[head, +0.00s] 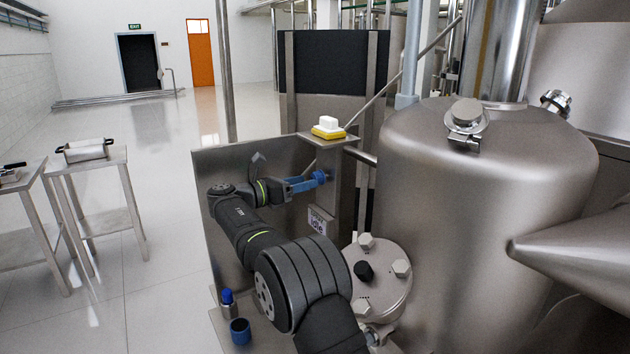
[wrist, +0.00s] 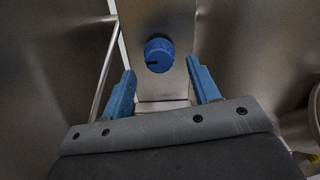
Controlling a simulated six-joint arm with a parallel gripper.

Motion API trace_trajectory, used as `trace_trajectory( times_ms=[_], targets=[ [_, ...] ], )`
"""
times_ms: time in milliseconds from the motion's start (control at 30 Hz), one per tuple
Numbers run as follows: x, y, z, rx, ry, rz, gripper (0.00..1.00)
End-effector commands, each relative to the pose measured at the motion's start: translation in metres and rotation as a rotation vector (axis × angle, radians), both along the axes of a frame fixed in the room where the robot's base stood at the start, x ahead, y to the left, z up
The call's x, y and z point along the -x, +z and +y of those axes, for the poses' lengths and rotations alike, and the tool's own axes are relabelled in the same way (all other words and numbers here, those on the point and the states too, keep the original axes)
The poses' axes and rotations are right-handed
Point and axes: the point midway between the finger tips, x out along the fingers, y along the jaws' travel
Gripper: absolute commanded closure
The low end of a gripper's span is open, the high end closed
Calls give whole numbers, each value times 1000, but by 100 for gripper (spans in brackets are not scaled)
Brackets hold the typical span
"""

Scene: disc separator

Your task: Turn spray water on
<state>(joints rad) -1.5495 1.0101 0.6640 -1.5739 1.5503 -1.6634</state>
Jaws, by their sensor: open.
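A round blue knob (wrist: 158,55) sits on an upright metal panel (wrist: 170,18). My gripper (wrist: 160,70) is open, with one blue finger at the left and one at the right of the knob. The knob appears between and beyond the fingertips; no contact shows. In the head view the knob (head: 321,176) is just right of my gripper (head: 310,183), whose fingers partly overlap it.
A white label (head: 317,221) is below the knob, its text hard to read. A yellow and white block (head: 328,127) lies on a ledge above. A large steel tank (head: 480,190) stands right. A blue-capped bottle (head: 228,303) and blue cup (head: 240,331) are at the lower left.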

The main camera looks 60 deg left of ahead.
Motion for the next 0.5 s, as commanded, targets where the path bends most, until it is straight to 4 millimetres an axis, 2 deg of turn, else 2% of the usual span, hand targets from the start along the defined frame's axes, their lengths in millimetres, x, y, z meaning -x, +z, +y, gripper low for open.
trace_trajectory(
  times_ms=[33,200,500],
  targets=[
    [-10,0,-1,0,-2,1,44],
    [-34,0,0,0,-1,1,44],
    [-45,0,0,1,1,0,44]
  ],
)
